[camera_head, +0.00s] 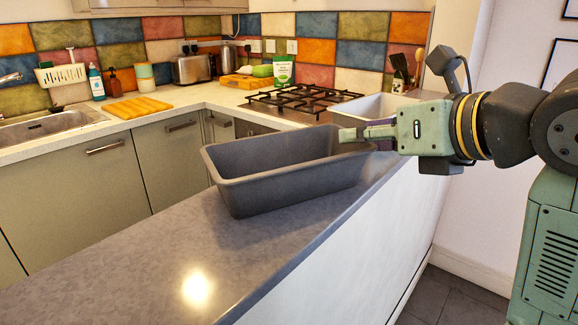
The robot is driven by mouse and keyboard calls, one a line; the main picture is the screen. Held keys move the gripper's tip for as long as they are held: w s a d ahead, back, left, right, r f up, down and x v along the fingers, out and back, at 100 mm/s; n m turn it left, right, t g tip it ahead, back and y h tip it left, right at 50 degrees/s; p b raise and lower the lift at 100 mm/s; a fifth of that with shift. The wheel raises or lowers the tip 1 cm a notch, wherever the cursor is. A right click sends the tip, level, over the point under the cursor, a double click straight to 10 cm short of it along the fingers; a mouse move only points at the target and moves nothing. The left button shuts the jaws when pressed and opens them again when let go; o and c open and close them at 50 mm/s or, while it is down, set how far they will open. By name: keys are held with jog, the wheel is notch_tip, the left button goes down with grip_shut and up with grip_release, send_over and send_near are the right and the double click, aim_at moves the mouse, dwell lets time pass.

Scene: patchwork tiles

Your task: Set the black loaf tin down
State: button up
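The black loaf tin (275,185) is a large, dark grey, open-topped rectangular tin. It is upright and looks empty, over the grey counter (150,255) in the middle of the picture. Its base is at or very close to the counter top; I cannot tell whether it touches. My gripper (350,134) reaches in from the right, with its fingers at the tin's right end rim. It appears shut on that rim, though the far finger is partly hidden.
A pale grey tin (368,107) stands behind my gripper. A gas hob (303,100), toaster (192,69) and yellow board (137,107) are on the back worktop. The counter's front left is clear; its front edge drops to a white panel (360,255).

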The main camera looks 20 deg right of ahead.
jog(key=x, duration=0.2)
jog(key=p+x, duration=0.1)
jog(key=x, duration=0.2)
jog(key=shift+s+f+p, duration=0.15)
jog(key=shift+f+p, duration=0.05)
jog(key=shift+p, duration=0.1)
jog(key=shift+c, duration=0.5)
grip_shut()
